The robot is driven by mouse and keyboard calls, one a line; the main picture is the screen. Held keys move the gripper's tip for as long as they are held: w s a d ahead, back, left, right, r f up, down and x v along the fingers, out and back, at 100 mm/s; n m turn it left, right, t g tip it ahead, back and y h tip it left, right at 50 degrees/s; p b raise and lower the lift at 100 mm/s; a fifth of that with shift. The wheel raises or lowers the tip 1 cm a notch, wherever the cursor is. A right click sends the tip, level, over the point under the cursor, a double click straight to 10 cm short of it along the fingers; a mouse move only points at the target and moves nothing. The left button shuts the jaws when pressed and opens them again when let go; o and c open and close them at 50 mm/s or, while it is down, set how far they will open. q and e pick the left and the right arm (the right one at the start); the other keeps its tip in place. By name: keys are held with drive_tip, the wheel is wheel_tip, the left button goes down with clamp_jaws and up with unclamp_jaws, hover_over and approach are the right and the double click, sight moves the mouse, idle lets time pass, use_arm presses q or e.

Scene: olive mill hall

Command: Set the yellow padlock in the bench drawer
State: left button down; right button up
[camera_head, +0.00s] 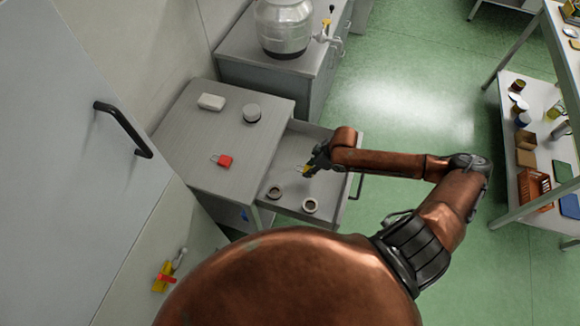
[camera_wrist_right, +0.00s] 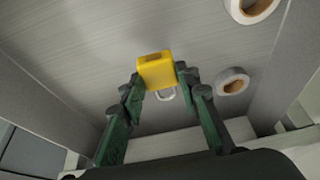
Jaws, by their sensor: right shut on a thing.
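The yellow padlock (camera_wrist_right: 157,72) is between the fingertips of my right gripper (camera_wrist_right: 158,84), with its shackle pointing back toward the palm in the right wrist view. In the head view the right gripper (camera_head: 308,168) is over the open bench drawer (camera_head: 322,135), shut on the padlock, of which only a little yellow shows. Whether the padlock touches the drawer floor I cannot tell. The drawer is pulled out from the grey bench (camera_head: 190,150). My left gripper is not in view.
Two tape rolls (camera_head: 310,205) (camera_head: 274,191) lie in the drawer's near part. A red padlock (camera_head: 223,161), a white block (camera_head: 211,102) and a round tin (camera_head: 252,113) are on the bench top. A shelf rack (camera_head: 510,200) stands at right. Green floor between is clear.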

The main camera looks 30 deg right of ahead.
hover_over(285, 170)
drive_tip(key=d, duration=0.1)
drive_tip(key=shift+s, duration=0.45)
drive_tip(key=shift+f, duration=1.7)
drive_tip(key=shift+f, duration=0.15)
drive_tip(key=o, duration=1.2)
drive_tip(key=p+v, duration=0.1)
drive_tip(key=v, duration=1.1)
drive_tip(key=shift+s, duration=0.1)
